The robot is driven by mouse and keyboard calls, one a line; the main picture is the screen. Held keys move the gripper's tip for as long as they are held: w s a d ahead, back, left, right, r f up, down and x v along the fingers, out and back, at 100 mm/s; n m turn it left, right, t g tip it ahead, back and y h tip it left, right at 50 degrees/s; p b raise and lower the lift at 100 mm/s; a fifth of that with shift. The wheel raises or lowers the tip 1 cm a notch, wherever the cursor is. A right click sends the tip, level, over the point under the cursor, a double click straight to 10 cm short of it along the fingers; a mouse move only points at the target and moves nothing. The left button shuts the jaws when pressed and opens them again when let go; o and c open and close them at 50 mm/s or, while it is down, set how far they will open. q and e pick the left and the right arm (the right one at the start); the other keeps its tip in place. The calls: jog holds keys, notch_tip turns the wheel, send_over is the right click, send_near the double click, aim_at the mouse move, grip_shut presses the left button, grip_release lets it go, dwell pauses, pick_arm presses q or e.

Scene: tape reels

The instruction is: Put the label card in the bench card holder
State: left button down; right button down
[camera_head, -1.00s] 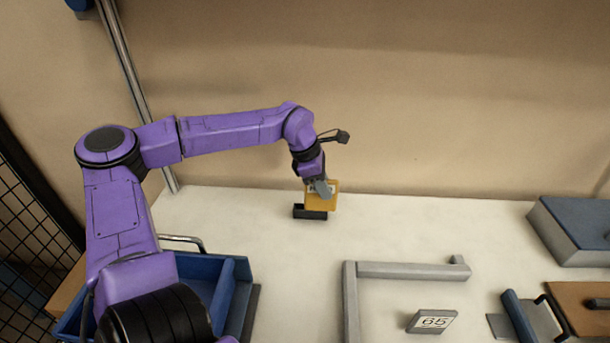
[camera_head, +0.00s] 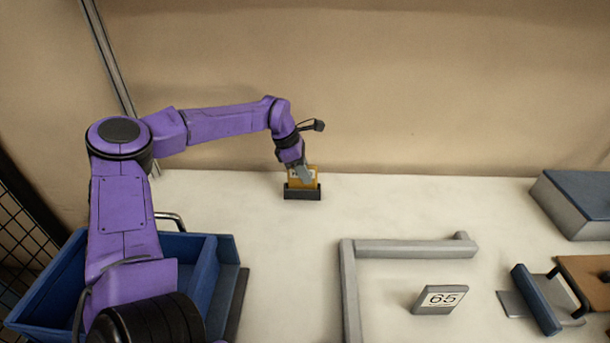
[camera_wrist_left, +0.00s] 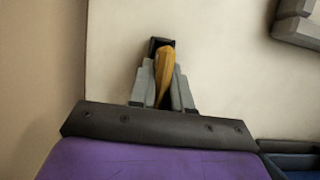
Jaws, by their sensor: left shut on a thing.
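The label card (camera_head: 312,172) is a small orange-yellow square near the back of the bench. My left gripper (camera_head: 303,176) is shut on it, with a grey finger across its front face. The card's lower part is hidden behind the front of the black card holder (camera_head: 302,194), so it appears to be in the holder's slot; I cannot tell how deep. My right gripper is not in view.
A blue tray (camera_head: 204,280) stands at the left. A grey L-shaped rail (camera_head: 400,249), a sign reading 65 (camera_head: 440,299) and a blue-topped box (camera_head: 585,200) are to the right. The bench around the holder is clear.

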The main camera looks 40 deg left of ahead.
pick_arm(q)
jog(key=shift+f, duration=0.1)
jog(key=c, duration=1.1)
grip_release()
jog(key=shift+r, duration=0.35)
jog(key=b+v, duration=0.1)
jog(key=v, duration=1)
jog(key=shift+s+r, duration=0.1)
jog(key=shift+r, duration=0.25)
